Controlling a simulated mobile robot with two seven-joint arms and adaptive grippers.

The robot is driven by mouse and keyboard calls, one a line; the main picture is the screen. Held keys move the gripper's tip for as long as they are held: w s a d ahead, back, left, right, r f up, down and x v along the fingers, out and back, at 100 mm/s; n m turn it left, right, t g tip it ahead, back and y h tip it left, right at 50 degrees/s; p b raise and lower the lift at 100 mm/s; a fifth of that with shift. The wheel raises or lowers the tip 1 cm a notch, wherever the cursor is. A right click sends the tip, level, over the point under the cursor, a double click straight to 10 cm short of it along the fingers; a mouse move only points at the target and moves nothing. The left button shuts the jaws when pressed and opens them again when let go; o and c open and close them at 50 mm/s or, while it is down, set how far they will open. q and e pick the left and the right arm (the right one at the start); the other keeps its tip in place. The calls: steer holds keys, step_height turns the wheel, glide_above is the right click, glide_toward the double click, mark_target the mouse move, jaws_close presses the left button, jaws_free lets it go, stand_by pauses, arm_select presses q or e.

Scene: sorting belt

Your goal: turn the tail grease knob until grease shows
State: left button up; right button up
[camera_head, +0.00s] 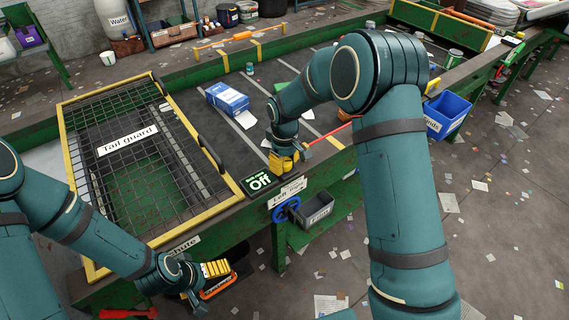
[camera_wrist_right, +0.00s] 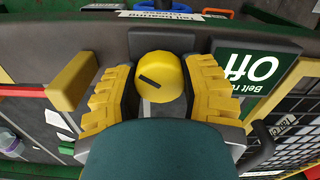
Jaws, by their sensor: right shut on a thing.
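The tail grease knob (camera_wrist_right: 160,78) is yellow and round with a dark slot mark, and shows between the two yellow fingers of my right gripper (camera_wrist_right: 157,95) in the right wrist view. My right gripper is shut on it. In the head view my right gripper (camera_head: 283,160) is at the belt frame's near edge, beside the "Off" sign (camera_head: 260,181), and covers the knob. I see no grease around the knob; its base is partly hidden. My left gripper (camera_head: 214,269) hangs at the lower left, over an orange-and-black object (camera_head: 217,286); its finger gap is not clear.
The yellow-framed tail guard (camera_head: 127,138) lies to the left. A blue handwheel (camera_head: 284,209) and a grey bin (camera_head: 317,210) hang below the frame. A blue box (camera_head: 227,98) lies on the belt (camera_head: 200,117). A blue bin (camera_head: 446,115) is at the right.

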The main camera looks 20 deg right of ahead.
mark_target(284, 161)
steer(key=shift+m, duration=1.6)
steer(key=o, duration=1.3)
steer(key=shift+c, duration=0.2)
step_height(284, 161, up, 12)
steer(key=shift+c, duration=0.2)
